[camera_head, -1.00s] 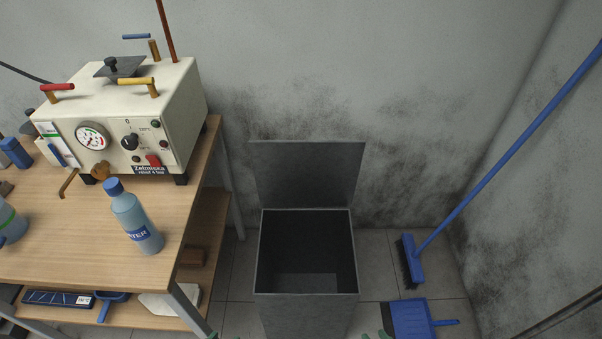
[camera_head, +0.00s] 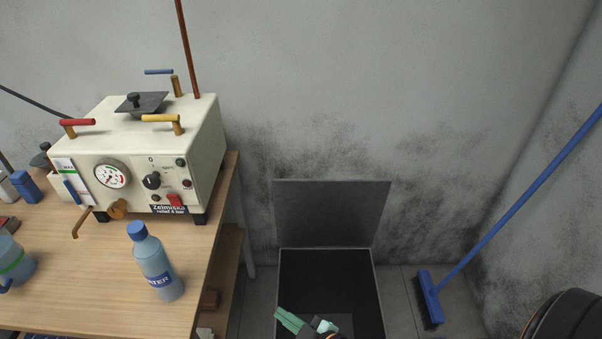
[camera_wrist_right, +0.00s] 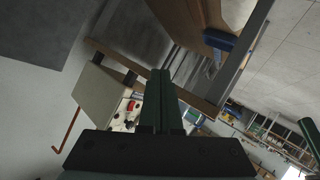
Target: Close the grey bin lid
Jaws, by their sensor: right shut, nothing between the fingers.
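The grey bin (camera_head: 377,292) stands on the floor near the wall, its mouth open and dark inside. Its grey lid (camera_head: 335,212) is raised, tilted up at the back edge toward the wall. My right gripper (camera_head: 280,314) shows its green fingers at the bottom of the head view, in front of the bin opening, apart from the lid. In the right wrist view its fingers (camera_wrist_right: 160,75) are together with nothing between them. A grey panel, likely the lid (camera_wrist_right: 42,30), fills that view's upper left. A green part at that view's right edge may be my left gripper; its jaws are unclear.
A wooden workbench (camera_head: 110,300) stands left of the bin, with a cream machine (camera_head: 205,150) and a blue water bottle (camera_head: 155,262) on it. A blue broom (camera_head: 430,298) leans on the right wall. Wall space above the lid is clear.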

